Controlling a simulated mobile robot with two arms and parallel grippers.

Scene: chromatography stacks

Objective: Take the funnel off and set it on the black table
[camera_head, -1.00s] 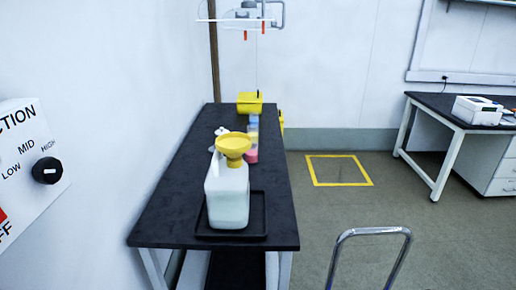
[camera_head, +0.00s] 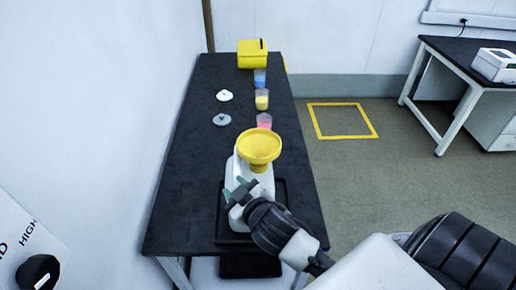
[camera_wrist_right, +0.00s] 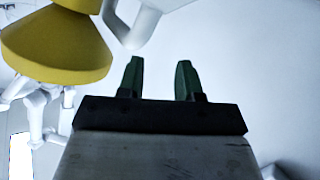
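The yellow funnel (camera_head: 259,147) sits upright in the mouth of a white jug (camera_head: 241,166) on the black table (camera_head: 190,190). In the right wrist view the funnel (camera_wrist_right: 55,45) shows at the upper left, beside the fingers and apart from them. My right gripper (camera_head: 236,188) is in front of the jug, just below and left of the funnel in the head view. Its two green-tipped fingers (camera_wrist_right: 158,78) are apart with nothing between them. The gripper hides part of the jug's front. My left gripper is not in view.
The jug stands in a black tray (camera_head: 225,238). Behind it are pink (camera_head: 264,121), yellow (camera_head: 262,100) and blue (camera_head: 260,78) cups, a grey lid (camera_head: 222,119), a white piece (camera_head: 224,95) and a yellow box (camera_head: 252,55). The table's left side is clear.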

